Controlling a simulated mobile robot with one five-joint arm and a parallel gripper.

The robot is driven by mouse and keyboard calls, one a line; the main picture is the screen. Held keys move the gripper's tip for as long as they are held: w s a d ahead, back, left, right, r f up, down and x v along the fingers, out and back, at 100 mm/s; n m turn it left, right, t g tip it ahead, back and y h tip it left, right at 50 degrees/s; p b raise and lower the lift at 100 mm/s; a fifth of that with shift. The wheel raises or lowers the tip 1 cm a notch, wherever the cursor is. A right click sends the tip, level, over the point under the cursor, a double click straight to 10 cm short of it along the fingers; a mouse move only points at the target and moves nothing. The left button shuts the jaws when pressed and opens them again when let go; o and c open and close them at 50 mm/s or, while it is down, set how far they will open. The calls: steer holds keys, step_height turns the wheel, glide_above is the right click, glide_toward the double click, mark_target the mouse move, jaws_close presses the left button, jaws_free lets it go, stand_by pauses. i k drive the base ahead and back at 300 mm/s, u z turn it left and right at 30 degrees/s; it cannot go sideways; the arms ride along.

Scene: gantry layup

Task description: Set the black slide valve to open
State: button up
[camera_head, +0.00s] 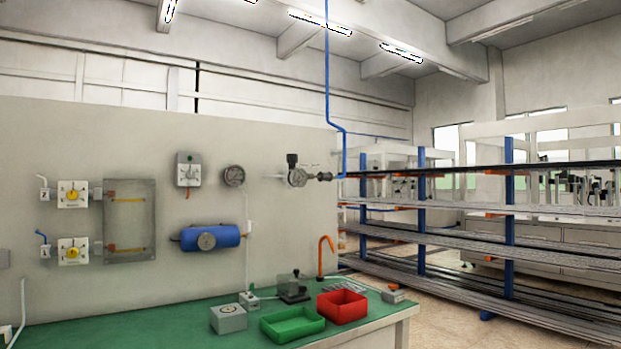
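A metal valve body (298,177) with a black block-shaped top (292,160) is on a short pipe at the right end of the grey wall panel. It is the only valve-like part with clear black on it, and I cannot tell for sure that it is the black slide valve. Its setting is too small to read. A dark grey box-like device (294,287) with a small upright part stands on the green bench. My gripper is not in view.
The panel (290,225) also carries two yellow-knob units (72,194) (73,251), a switch box (188,170), a gauge (234,176) and a blue cylinder (215,237). Green (292,326) and red (342,307) trays, a grey box (228,318) and an orange hook (326,255) are on the bench (200,312).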

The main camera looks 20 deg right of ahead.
mark_target(328, 177)
steer(key=u, duration=2.7)
steer(key=k, duration=1.8)
steer(key=z, duration=1.75)
steer(key=i, duration=1.05)
steer(key=u, duration=0.05)
